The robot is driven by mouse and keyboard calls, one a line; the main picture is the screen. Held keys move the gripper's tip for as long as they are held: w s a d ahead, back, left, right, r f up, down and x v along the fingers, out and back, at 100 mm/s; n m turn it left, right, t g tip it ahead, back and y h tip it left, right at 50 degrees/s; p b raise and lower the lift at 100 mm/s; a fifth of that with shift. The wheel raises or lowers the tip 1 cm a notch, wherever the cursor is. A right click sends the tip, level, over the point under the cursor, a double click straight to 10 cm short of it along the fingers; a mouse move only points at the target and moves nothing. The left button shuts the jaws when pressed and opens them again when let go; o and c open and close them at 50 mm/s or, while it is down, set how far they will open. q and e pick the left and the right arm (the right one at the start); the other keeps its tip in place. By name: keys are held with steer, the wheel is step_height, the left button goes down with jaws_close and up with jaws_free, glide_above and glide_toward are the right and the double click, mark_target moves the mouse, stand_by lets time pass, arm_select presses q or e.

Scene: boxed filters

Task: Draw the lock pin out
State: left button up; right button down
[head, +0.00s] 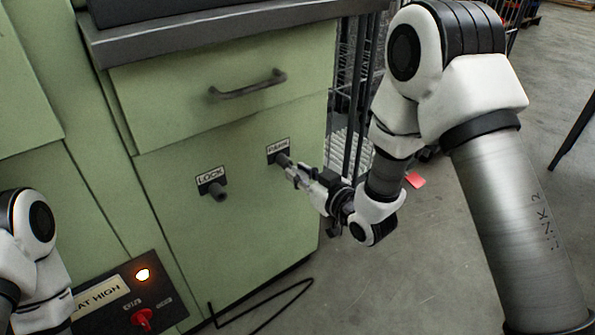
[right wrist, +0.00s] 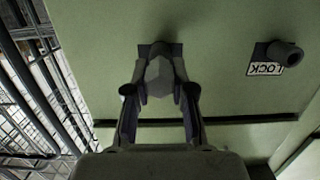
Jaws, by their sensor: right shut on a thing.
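The green cabinet front (head: 230,240) carries two labelled dark fittings. My right gripper (head: 292,170) is at the fitting under the PARK label (head: 278,147). In the right wrist view its two fingers (right wrist: 160,92) are shut on a grey faceted knob, the pin (right wrist: 159,76), in line with a dark fitting on the panel (right wrist: 158,50). How deep the pin sits is hidden. The LOCK label (head: 210,177) has a short dark round fitting (head: 219,193) below it; the gripper is apart from this one. It also shows in the right wrist view (right wrist: 287,54). My left gripper is outside the view.
A drawer with a dark handle (head: 248,84) is above the fittings. A panel with a lit orange lamp (head: 143,274) and red knob (head: 142,318) is low on the left. A wire cage (head: 350,110) stands right of the cabinet. A black cable (head: 265,312) lies on the floor.

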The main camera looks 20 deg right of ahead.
steer(key=shift+f+v, duration=0.2)
steer(key=shift+v, duration=1)
steer(key=shift+f+v, duration=0.15)
steer(key=shift+v, duration=1)
steer(key=shift+s, duration=0.1)
steer(key=p, duration=0.8)
glide_toward(306, 180)
steer(key=shift+s+d+f, duration=0.15)
steer(key=shift+s+f, duration=0.1)
steer(key=shift+s, duration=0.25)
steer(key=shift+s+d+f, duration=0.15)
steer(key=shift+s+f, duration=0.15)
steer(key=shift+s, duration=0.2)
